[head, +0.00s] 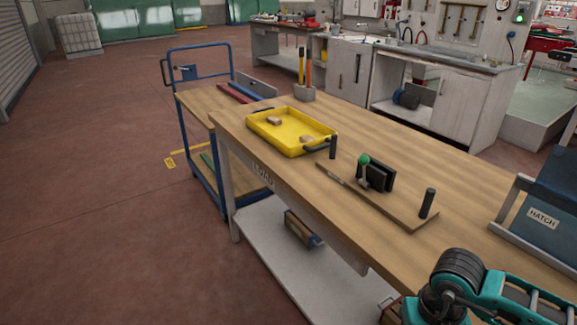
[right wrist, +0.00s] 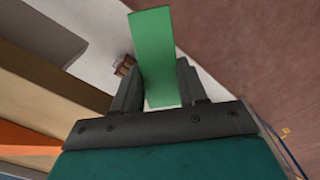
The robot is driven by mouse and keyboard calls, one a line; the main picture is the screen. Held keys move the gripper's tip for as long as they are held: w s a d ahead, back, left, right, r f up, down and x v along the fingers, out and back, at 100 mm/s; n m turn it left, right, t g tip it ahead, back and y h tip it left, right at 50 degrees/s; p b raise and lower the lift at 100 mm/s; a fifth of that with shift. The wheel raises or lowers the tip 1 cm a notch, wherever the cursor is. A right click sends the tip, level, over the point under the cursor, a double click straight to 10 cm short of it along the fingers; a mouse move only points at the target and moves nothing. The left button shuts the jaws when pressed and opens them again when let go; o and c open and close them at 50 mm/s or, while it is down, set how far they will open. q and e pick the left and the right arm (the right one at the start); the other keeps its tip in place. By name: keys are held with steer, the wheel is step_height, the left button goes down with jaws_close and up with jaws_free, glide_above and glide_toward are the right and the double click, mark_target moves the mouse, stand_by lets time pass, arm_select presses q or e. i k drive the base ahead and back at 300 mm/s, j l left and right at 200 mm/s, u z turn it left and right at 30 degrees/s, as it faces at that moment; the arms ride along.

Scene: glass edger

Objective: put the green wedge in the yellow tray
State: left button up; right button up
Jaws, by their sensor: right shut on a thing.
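The green wedge (right wrist: 152,40) is between the two dark fingers of my right gripper (right wrist: 158,82) in the right wrist view. The gripper is shut on it, and the wedge sticks out past the fingertips. The yellow tray (head: 270,139) sits on the wooden workbench (head: 330,212) in the head view, with tan wooden blocks inside it. My right gripper and the wedge are not visible in the head view; only part of my teal arm shows at the lower right. My left gripper is in neither view.
Right of the tray, a board with two black posts (head: 427,204) and a green-knobbed black clamp (head: 380,175) lies on the bench. A grey cup with tools (head: 304,93) stands behind the tray. A blue cart (head: 193,138) stands at the bench's left end.

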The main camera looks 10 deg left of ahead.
mark_target(288, 132)
steer(key=i+j, duration=0.3)
steer(key=j, duration=0.15)
steer(key=i+j, duration=0.35)
steer(key=j, duration=0.15)
steer(key=i+j, duration=0.3)
steer(key=j, duration=0.15)
